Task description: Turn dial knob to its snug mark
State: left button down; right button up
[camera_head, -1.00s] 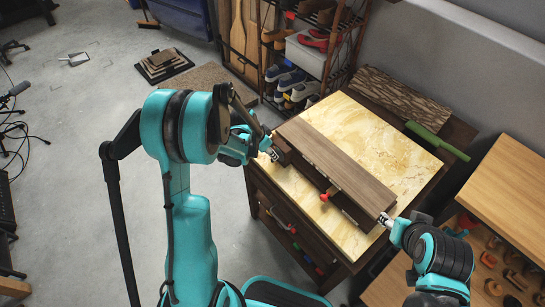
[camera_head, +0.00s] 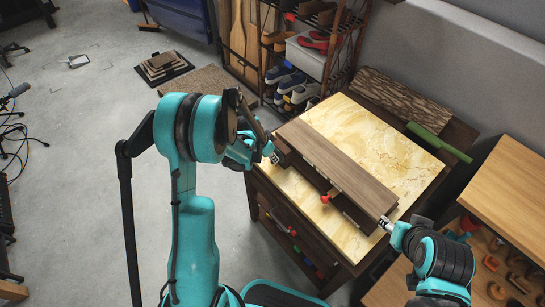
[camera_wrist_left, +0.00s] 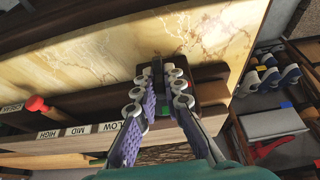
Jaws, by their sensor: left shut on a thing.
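A long brown wooden panel unit (camera_head: 340,165) lies across the table. My left gripper (camera_head: 271,156) is at its far left end. In the left wrist view its purple-padded fingers (camera_wrist_left: 157,92) are shut on a dark, bar-like piece, apparently the dial knob (camera_wrist_left: 157,68), which stands on a dark square base. The fingers hide much of it, and no snug mark can be read. My right gripper (camera_head: 386,224) is at the unit's near right end; its finger state is too small to tell.
A red knob (camera_head: 326,198) sticks out of the unit's front and shows in the left wrist view (camera_wrist_left: 37,104), near the LOW, MID and HIGH labels (camera_wrist_left: 77,131). The yellow marbled tabletop (camera_head: 375,135) is mostly clear.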

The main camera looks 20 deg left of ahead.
pick_arm(q)
jog(key=g+h+b, duration=0.1)
jog(key=h, duration=0.2)
jog(key=shift+w+a+f+n+g+b, duration=0.2)
jog(key=shift+a+n+g+b, duration=0.1)
jog(key=shift+n+g+b, duration=0.1)
jog(key=shift+a+n+g+h+b, duration=0.1)
jog(key=shift+n+g+h+b, duration=0.1)
jog(key=shift+g+h+b, duration=0.5)
jog(key=shift+n+g+h+b, duration=0.15)
jog(key=shift+h+b, duration=0.25)
jog(key=shift+h, duration=0.6)
jog(key=c, duration=1.6)
grip_release()
jog(key=shift+r, duration=0.1)
